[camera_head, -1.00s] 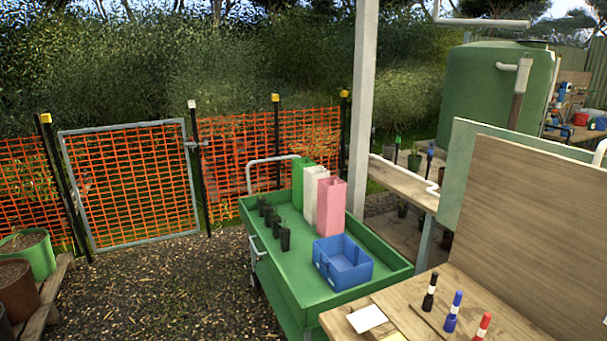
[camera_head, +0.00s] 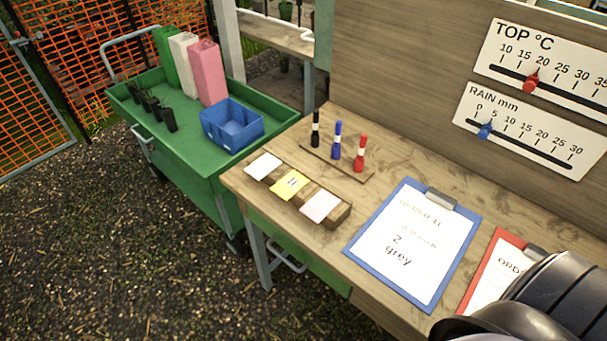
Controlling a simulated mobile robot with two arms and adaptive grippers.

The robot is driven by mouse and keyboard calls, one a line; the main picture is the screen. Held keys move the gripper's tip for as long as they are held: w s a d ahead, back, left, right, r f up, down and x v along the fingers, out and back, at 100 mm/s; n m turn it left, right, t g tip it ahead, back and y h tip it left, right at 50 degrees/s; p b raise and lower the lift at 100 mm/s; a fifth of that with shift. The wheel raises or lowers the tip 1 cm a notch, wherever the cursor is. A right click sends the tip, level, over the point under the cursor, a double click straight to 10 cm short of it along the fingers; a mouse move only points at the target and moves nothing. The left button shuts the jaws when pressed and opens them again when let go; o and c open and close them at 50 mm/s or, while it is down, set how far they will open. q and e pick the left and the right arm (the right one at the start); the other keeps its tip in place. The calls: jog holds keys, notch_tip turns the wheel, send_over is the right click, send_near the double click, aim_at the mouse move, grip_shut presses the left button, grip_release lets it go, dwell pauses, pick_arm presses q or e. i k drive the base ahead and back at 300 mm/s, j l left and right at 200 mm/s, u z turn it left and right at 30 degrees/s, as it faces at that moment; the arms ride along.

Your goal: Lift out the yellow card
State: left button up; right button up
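The yellow card (camera_head: 290,184) is the middle one of three cards in a wooden holder (camera_head: 338,216) on the wooden bench. It has a small dark mark on it. A white card (camera_head: 263,166) sits to its left and a pale pink card (camera_head: 320,206) to its right. A dark, rounded part of my own body shows at the lower right corner, far from the cards. No gripper fingers can be made out, and neither gripper is in view.
Black, blue and red markers (camera_head: 337,140) stand on a wooden strip behind the cards. A blue clipboard (camera_head: 368,268) and a red clipboard (camera_head: 470,290) lie to the right. A green cart (camera_head: 190,140) with a blue bin (camera_head: 232,126) stands left. Bare bench lies between cards and markers.

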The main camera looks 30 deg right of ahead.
aim_at(287, 187)
jog(key=i+j+z, duration=0.15)
jog(key=z, duration=0.3)
jog(key=j+z, duration=0.5)
jog(key=i+l, duration=0.05)
jog(key=l, duration=0.05)
